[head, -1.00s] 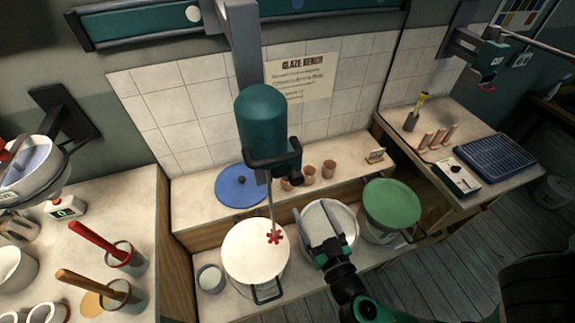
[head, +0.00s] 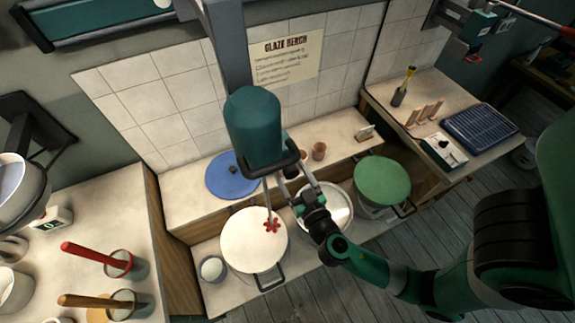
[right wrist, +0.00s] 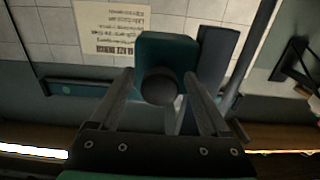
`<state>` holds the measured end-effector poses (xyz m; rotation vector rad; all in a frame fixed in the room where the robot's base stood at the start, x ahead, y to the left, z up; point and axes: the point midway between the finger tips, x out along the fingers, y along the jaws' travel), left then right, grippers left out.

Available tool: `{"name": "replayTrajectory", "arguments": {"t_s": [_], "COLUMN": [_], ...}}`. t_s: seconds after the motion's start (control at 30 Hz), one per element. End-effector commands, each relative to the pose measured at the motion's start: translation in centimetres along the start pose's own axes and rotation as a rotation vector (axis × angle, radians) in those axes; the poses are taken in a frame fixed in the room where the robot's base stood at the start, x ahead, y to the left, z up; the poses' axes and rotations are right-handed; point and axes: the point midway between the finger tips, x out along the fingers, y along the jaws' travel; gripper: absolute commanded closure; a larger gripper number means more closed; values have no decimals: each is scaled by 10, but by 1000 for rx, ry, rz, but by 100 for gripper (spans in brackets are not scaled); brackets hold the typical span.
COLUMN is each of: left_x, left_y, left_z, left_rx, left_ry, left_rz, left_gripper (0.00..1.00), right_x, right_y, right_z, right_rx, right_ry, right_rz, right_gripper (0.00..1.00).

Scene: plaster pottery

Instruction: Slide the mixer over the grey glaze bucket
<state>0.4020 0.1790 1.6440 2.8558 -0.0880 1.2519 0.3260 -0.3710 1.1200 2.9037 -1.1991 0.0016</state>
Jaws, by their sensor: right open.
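The mixer (head: 254,125) is a teal motor hanging from a grey post, with a dark handle bar, a thin shaft and a red impeller (head: 272,226). The impeller shows over the cream-white left bucket (head: 250,248); its height above the surface is hard to judge. The middle bucket, with pale greyish contents (head: 338,203), is partly covered by my right arm. My right gripper (head: 297,180) is open at the handle. In the right wrist view its fingers (right wrist: 160,85) stand either side of a dark round knob (right wrist: 160,87), below the teal motor (right wrist: 165,52). My left gripper is not in view.
A green-lidded bucket (head: 382,181) stands right of the middle one. A blue lid (head: 232,175) and small clay cups (head: 319,151) lie on the ledge behind. A small white pot (head: 212,269) sits left of the cream bucket. Tiled wall closes the back.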

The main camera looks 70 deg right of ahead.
Motion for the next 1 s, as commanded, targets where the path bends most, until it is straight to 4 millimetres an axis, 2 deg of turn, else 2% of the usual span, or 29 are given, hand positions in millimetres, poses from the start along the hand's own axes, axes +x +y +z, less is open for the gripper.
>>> {"name": "replayTrajectory", "arguments": {"t_s": [0.13, 0.17, 0.5, 0.6, 1.0], "left_x": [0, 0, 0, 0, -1], "left_y": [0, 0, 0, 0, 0], "left_z": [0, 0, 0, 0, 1], "left_rx": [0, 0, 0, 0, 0], "left_ry": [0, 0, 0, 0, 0], "left_rz": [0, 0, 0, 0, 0], "left_gripper": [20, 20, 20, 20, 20], "right_x": [0, 0, 0, 0, 2], "right_y": [0, 0, 0, 0, -2], "right_z": [0, 0, 0, 0, 0], "right_rx": [0, 0, 0, 0, 0], "right_ry": [0, 0, 0, 0, 0], "right_rz": [0, 0, 0, 0, -4], "right_gripper": [20, 24, 85, 100, 100]}}
